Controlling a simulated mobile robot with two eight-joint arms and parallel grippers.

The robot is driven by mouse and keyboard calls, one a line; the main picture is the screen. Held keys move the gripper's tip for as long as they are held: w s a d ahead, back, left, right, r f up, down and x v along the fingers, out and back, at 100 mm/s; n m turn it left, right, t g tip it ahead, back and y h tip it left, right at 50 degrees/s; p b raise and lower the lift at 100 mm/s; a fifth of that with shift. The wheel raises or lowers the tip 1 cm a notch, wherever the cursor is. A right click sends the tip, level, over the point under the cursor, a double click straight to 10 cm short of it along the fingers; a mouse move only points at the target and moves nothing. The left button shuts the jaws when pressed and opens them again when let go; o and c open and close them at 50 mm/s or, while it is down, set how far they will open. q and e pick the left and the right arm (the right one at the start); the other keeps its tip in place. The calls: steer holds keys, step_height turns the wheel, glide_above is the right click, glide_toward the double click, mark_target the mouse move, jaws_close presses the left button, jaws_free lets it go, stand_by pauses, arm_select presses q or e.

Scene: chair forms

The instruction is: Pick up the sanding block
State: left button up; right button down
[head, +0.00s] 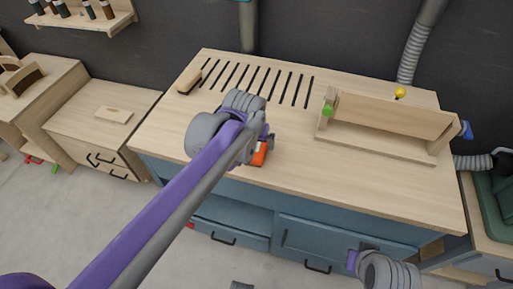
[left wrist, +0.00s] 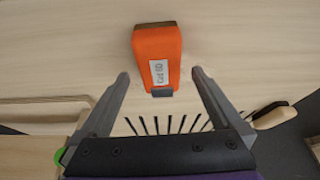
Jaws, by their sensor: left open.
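The sanding block is an orange block (left wrist: 157,52) with a white label whose print looks like "Grit 80" and a dark grey end. In the head view the orange block (head: 260,154) lies on the wooden top of the workbench (head: 300,185), partly hidden by my left gripper (head: 264,140). In the left wrist view my left gripper (left wrist: 160,77) is open and empty. Its two fingers point at the block, one to each side, with space between them and it. My right gripper (head: 353,261) is low in front of the blue cabinet; its fingers cannot be made out.
A wooden jig (head: 385,122) with a green knob (head: 328,110) stands on the bench's right side. Dark slots (head: 255,80) run along the back, with a wooden brush-like piece (head: 188,80) at their left. The bench front left is clear. A lower cabinet (head: 95,130) stands left.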

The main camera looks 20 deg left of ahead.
mark_target(256, 144)
arm_select(q)
steer(key=x, duration=0.3)
steer(key=shift+w+f, duration=0.25)
steer(key=shift+w, duration=0.05)
steer(key=c, duration=1.4)
